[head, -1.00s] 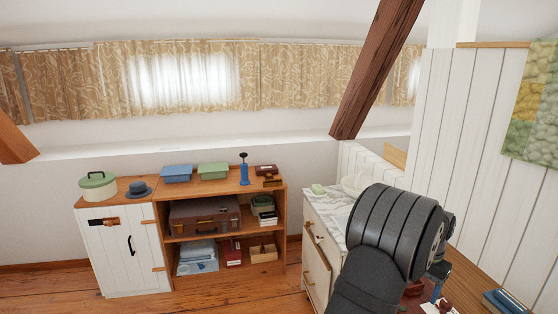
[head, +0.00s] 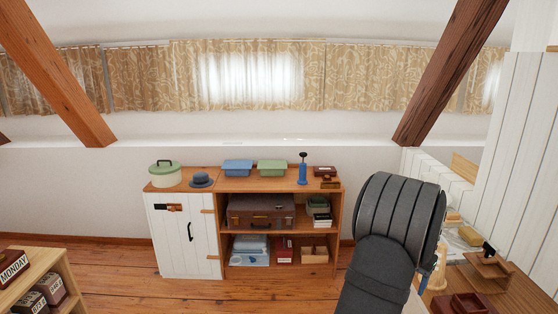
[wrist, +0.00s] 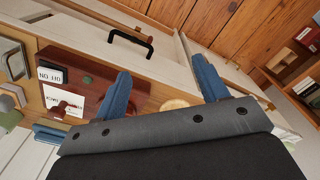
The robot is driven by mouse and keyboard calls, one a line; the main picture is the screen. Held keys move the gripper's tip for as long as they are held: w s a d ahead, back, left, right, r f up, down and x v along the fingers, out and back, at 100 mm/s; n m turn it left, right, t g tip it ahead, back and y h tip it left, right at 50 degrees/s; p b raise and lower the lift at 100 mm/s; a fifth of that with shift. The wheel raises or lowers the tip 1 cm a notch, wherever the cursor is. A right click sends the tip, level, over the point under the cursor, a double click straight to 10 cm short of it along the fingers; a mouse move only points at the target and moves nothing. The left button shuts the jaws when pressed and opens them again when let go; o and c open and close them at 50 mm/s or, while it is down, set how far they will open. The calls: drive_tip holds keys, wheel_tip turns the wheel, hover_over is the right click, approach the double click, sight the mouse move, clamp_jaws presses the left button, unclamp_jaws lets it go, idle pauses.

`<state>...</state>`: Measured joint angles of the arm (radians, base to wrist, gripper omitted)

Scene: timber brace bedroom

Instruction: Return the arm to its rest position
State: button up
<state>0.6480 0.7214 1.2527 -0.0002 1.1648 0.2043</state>
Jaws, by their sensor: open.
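My dark arm rises at the right of the head view and hides most of my gripper; only a bit of blue (head: 437,262) shows beside it. In the wrist view my gripper (wrist: 163,72) has its two blue fingers spread wide apart. Nothing is clearly held between them. A round tan thing (wrist: 175,104) shows behind the gap, partly covered by the gripper body; I cannot tell how far off it is.
A low cabinet (head: 182,240) with open shelves stands by the back wall. A desk (head: 520,295) with wooden trays is at right. A small shelf (head: 62,268) with a MONDAY block is at lower left. The wrist view shows a black handle (wrist: 131,40). Floor between is clear.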

drive_tip(key=w+a+n, duration=0.1)
drive_tip(key=w+a, duration=0.3)
drive_tip(key=a, duration=0.4)
